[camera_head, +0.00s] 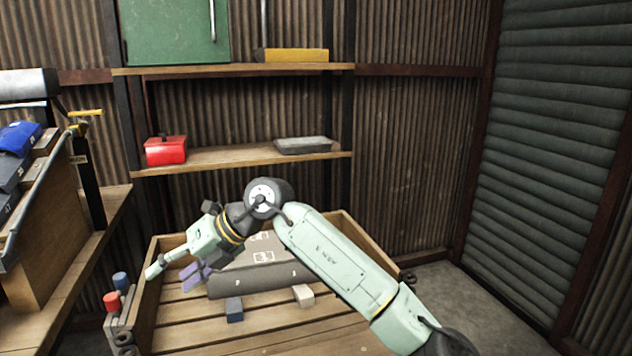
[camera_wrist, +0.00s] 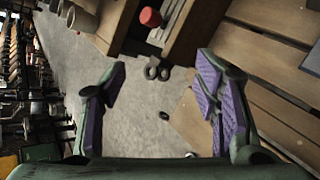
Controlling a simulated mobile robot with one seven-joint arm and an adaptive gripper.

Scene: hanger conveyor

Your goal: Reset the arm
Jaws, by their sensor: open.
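My arm reaches in from the lower right in the head view and bends at its wrist over a wooden slatted crate (camera_head: 170,318). My gripper (camera_head: 190,275) hangs over the crate's left part, with purple pads showing. In the wrist view my gripper (camera_wrist: 163,100) is open, its two purple-padded fingers wide apart. A dark grey box (camera_head: 258,278) with light printed marks lies in the crate, partly hidden behind my arm.
A small blue block (camera_head: 234,309) and a pale block (camera_head: 303,295) lie in the crate. Red (camera_head: 112,301) and blue (camera_head: 121,281) round-topped items stand at its left. A wooden bench (camera_head: 70,262) is at the left; shelves (camera_head: 240,157) hold a red box (camera_head: 165,150).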

